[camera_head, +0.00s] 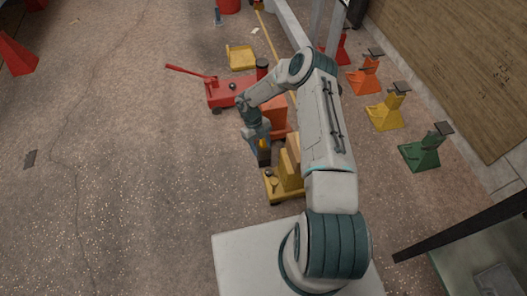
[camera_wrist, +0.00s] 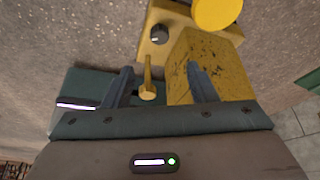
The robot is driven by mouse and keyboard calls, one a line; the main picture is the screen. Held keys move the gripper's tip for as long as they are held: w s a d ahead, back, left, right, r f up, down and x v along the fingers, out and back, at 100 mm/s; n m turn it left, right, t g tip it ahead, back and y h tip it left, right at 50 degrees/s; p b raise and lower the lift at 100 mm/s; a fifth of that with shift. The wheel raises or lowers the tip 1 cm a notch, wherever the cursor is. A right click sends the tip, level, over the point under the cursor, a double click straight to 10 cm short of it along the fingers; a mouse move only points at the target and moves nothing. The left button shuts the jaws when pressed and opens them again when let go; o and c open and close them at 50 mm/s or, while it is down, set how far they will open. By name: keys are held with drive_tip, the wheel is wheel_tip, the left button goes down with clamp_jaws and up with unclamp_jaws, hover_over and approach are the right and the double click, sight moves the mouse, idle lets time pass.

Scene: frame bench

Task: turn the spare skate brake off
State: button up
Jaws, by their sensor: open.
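A yellow skate (camera_head: 270,195) with a raised body stands on the floor below my gripper (camera_head: 263,157). In the wrist view its base plate (camera_wrist: 185,22) carries a black knob (camera_wrist: 160,34) with a light mark. A thin yellow lever with a rounded end (camera_wrist: 147,88) stands near it and shows between the fingers. My gripper (camera_wrist: 160,82) is open. The lever appears nearer the left finger, and the right finger overlaps the scuffed yellow body (camera_wrist: 205,60). Contact cannot be told. I cannot tell which control is the brake or how it is set.
A red jack (camera_head: 228,92) with a long handle and an orange block (camera_head: 274,116) stand just beyond. A yellow tray (camera_head: 241,57) lies farther back. Orange (camera_head: 363,80), yellow (camera_head: 384,115) and green (camera_head: 420,153) stands line the right. The floor at left is mostly clear.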

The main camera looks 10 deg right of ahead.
drive_tip(key=shift+w+r, duration=0.1)
drive_tip(key=shift+r, duration=0.15)
